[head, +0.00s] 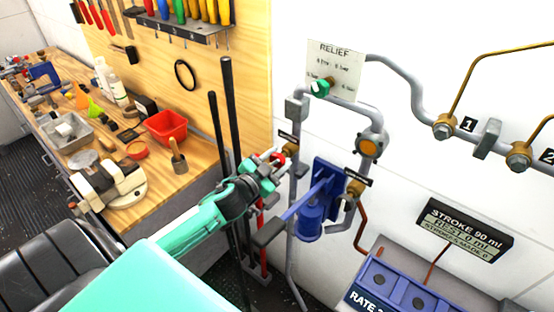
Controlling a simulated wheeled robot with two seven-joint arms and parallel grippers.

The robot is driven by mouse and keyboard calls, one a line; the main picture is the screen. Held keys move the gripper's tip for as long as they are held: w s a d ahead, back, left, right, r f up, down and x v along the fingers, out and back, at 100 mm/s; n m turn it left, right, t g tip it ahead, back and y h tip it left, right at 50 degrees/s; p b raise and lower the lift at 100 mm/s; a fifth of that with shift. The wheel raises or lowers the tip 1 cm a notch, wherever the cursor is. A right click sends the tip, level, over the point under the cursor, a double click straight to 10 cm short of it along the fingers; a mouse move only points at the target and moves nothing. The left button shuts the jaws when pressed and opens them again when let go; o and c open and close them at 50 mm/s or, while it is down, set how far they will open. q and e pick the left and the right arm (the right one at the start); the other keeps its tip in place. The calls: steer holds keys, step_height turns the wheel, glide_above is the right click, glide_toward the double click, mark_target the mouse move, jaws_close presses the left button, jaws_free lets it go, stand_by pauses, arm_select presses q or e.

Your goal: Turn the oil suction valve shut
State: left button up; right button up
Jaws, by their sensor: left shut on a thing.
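A brass valve (291,149) sits on the grey pipe left of the blue pump, with a small black label above it that is too small to read. Its red handle (278,158) reaches down-left into my left gripper (272,168). The gripper comes in from the left on my teal arm and is shut on this handle, hiding part of it. A second brass valve (354,188) with a black label sits right of the pump; its text is also unreadable. My right gripper is out of view.
The blue hand pump (313,212) with its lever stands just right of my gripper. Dark rods (229,110) lean against the bench end. A cluttered wooden workbench (205,165) is at left. A green relief knob (320,88) is above; a blue console (420,285) is lower right.

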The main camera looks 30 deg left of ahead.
arm_select(q)
steer(key=m, duration=0.5)
steer(key=shift+m, duration=2.5)
steer(key=o, duration=1)
steer(key=shift+f, duration=0.1)
